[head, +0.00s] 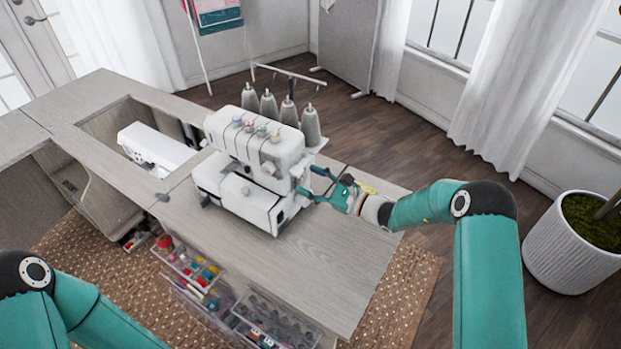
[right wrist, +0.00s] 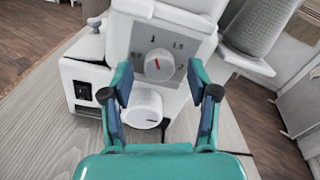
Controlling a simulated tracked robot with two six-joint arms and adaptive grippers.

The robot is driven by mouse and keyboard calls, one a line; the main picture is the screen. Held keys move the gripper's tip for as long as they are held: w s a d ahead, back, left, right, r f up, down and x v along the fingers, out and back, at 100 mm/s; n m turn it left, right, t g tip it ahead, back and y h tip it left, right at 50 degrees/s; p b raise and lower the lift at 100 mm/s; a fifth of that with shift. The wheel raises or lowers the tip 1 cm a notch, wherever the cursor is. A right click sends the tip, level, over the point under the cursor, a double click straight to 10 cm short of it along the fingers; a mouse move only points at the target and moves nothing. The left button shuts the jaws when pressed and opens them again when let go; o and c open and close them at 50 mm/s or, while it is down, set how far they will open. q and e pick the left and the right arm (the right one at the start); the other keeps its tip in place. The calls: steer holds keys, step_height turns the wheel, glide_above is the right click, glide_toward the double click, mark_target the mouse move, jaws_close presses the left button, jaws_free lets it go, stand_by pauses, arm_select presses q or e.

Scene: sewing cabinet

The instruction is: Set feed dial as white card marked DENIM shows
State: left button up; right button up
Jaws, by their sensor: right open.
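The white overlock machine (head: 250,160) stands on the wooden cabinet top. Its side fills the right wrist view, with a grey scale plate (right wrist: 186,47) marked 1, 1.5 and 2 and a partly hidden mark at left. A white knob (right wrist: 147,108) with a dark line sits below. My right gripper (head: 305,181) is at the machine's right side. In the right wrist view its open fingers (right wrist: 160,72) flank the dial, apparently empty. I cannot make out a DENIM card.
Thread cones (head: 310,125) stand behind the machine. A white machine (head: 155,146) sits in the cabinet's recess. Clear drawers (head: 265,318) with sewing supplies stick out at the front. A yellow item (head: 368,189) lies behind my right gripper. The cabinet's front right top (head: 345,255) is clear.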

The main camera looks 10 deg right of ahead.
steer(key=shift+w+a, duration=0.15)
steer(key=shift+a, duration=0.05)
jaws_close()
